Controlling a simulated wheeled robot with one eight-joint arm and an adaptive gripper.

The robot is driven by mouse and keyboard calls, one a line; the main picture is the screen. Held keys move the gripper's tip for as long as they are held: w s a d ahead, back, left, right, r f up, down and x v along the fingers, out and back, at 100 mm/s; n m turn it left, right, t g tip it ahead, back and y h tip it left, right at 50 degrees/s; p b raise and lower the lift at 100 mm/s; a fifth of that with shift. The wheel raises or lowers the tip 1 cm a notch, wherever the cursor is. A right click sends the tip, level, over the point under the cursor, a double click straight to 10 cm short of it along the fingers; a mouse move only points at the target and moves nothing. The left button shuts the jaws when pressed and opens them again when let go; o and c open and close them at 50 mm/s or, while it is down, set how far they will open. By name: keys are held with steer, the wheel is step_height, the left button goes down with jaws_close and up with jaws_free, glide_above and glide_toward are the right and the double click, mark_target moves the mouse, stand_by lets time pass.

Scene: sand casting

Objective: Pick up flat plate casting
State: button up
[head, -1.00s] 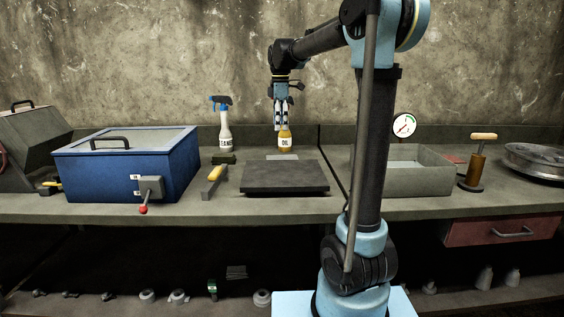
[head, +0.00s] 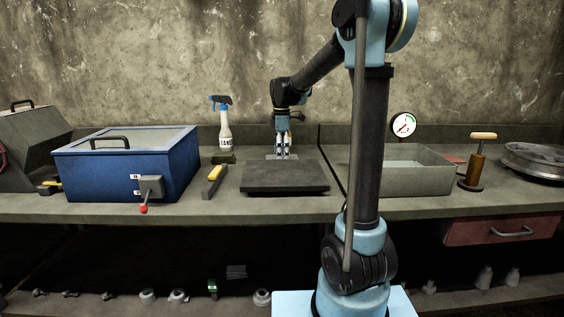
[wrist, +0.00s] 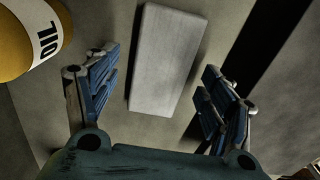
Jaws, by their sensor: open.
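The flat plate casting is a plain light grey rectangular slab (wrist: 165,60). In the wrist view my gripper (wrist: 160,100) is open, with one finger on each side of the plate's near end. Nothing is held between the fingers, and the plate is apart from both.
The yellow OIL bottle (wrist: 30,38) stands close to the left finger. A dark flat block (head: 285,177) lies in front. A spray bottle (head: 225,133), a yellow-handled tool (head: 212,180) and a blue box (head: 125,168) are left. A grey open bin (head: 405,175) is right.

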steer(key=shift+f, duration=0.4)
steer(key=c, duration=1.4)
steer(key=shift+r, duration=0.15)
